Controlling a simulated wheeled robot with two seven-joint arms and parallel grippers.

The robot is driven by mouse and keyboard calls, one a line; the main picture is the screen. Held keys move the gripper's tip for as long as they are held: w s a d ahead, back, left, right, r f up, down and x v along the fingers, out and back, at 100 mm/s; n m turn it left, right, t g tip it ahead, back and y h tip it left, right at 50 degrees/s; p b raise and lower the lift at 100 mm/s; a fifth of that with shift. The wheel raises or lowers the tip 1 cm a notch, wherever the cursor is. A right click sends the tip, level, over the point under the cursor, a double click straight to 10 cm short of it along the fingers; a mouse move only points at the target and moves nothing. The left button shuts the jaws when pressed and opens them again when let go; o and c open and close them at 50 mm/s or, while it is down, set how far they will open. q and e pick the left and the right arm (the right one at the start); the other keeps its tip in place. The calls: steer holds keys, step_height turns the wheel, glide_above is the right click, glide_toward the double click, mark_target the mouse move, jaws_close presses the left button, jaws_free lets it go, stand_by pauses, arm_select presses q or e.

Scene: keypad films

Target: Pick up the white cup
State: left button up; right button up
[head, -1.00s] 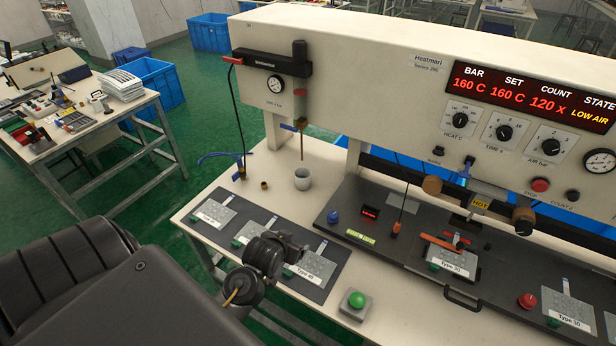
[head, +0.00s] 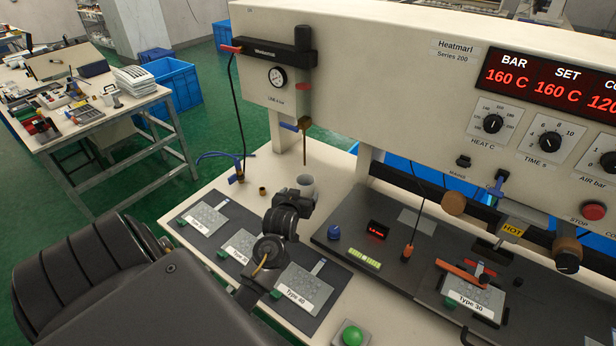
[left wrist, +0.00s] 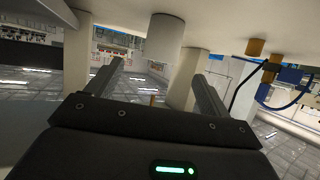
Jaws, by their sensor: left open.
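The white cup (head: 306,183) stands upright on the white bench top below the thin brown nozzle. Its lower part is hidden behind my left gripper (head: 300,202) in the head view. In the left wrist view, which shows the scene upside down, the cup (left wrist: 165,38) appears as a pale cylinder. It lies ahead of my left gripper (left wrist: 158,68), sideways between the two fingers. The fingers are apart and empty, and I see no contact with the cup. My right gripper is not in view.
The nozzle (head: 304,148) hangs above the cup. A small brass piece (head: 263,191) and a blue hose (head: 215,155) are to its left. A dark mat (head: 180,226) with film cards and the black press bed (head: 345,262) lie nearer. Pale press legs (head: 364,158) stand behind.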

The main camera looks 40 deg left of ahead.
mark_target(303, 187)
arm_select(q)
steer(key=shift+w+a, duration=0.2)
steer(key=shift+w, duration=0.05)
steer(key=x, duration=0.4)
steer(key=shift+w+a+f+p, duration=0.1)
steer(key=shift+a+p, duration=0.05)
steer(key=shift+p, duration=0.2)
steer(key=shift+w+f, duration=0.1)
steer(key=shift+w, duration=0.05)
steer(key=shift+w+a+p, duration=0.3)
steer(key=shift+w+p, duration=0.05)
steer(key=shift+w, duration=0.05)
steer(key=p+x, duration=0.1)
steer(key=x, duration=0.3)
steer(key=shift+a+f, duration=0.1)
steer(key=shift+f, duration=0.1)
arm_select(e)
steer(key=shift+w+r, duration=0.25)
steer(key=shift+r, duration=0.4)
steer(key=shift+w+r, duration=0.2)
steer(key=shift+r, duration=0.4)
arm_select(q)
steer(key=shift+c, duration=0.4)
steer(key=c, duration=1.1)
steer(key=shift+o, duration=0.2)
